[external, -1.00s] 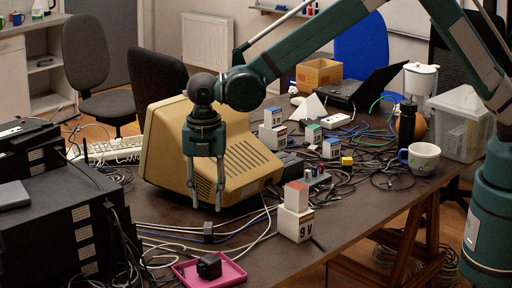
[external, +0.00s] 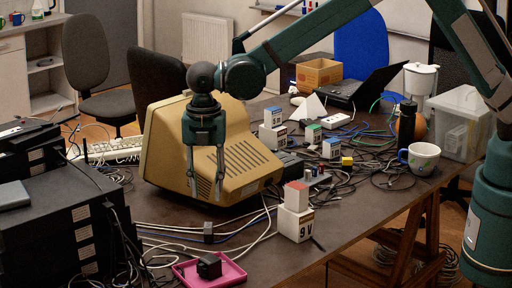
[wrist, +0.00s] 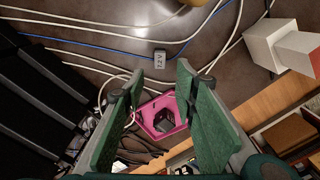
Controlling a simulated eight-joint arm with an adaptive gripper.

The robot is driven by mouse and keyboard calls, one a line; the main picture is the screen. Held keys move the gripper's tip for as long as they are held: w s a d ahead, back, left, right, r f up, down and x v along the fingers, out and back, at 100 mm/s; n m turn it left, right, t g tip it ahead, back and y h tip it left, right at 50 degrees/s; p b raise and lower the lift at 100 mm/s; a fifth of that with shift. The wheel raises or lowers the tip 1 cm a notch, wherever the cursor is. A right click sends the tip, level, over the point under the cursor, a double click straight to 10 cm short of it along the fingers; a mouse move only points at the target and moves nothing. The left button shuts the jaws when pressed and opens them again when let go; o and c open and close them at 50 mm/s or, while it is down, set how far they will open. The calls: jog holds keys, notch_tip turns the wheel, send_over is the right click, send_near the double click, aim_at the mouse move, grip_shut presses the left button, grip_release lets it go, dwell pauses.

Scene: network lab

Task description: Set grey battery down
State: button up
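The grey battery (external: 208,232) is a small block standing on the dark table in front of the beige monitor, with cables around it. In the wrist view the grey battery (wrist: 160,59) shows a light label on its face. My gripper (external: 207,198) hangs fingers-down above the grey battery and apart from it. In the wrist view the fingers of my gripper (wrist: 160,72) are spread, with nothing held between them. The pink tray (external: 236,281) lies in front of the battery and holds a black block (external: 209,266).
The beige monitor (external: 250,185) stands close behind my gripper. A white 9 V block (external: 295,224) with a red-topped block (external: 296,194) on it stands to the right. Black equipment boxes (external: 60,235) fill the left. Cables cross the table around the battery.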

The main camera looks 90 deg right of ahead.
jog(key=s+d+r+m+t, duration=0.2)
jog(key=s+d+r+m, duration=0.15)
jog(key=s+r, duration=0.8)
jog(key=s+d+r+m+t, duration=0.1)
jog(key=s+d+r+m, duration=0.3)
jog(key=s+r, duration=0.7)
jog(key=s+d+f+m+t, duration=0.1)
jog(key=s+m, duration=0.4)
jog(key=s, duration=0.9)
jog(key=s+d+f+m+t, duration=0.1)
jog(key=s+m, duration=0.4)
jog(key=s, duration=1)
jog(key=shift+d+f+t, duration=0.35)
jog(key=shift+d+t, duration=0.2)
jog(key=shift+t, duration=0.55)
jog(key=shift+s+m, duration=0.1)
jog(key=shift+m, duration=0.15)
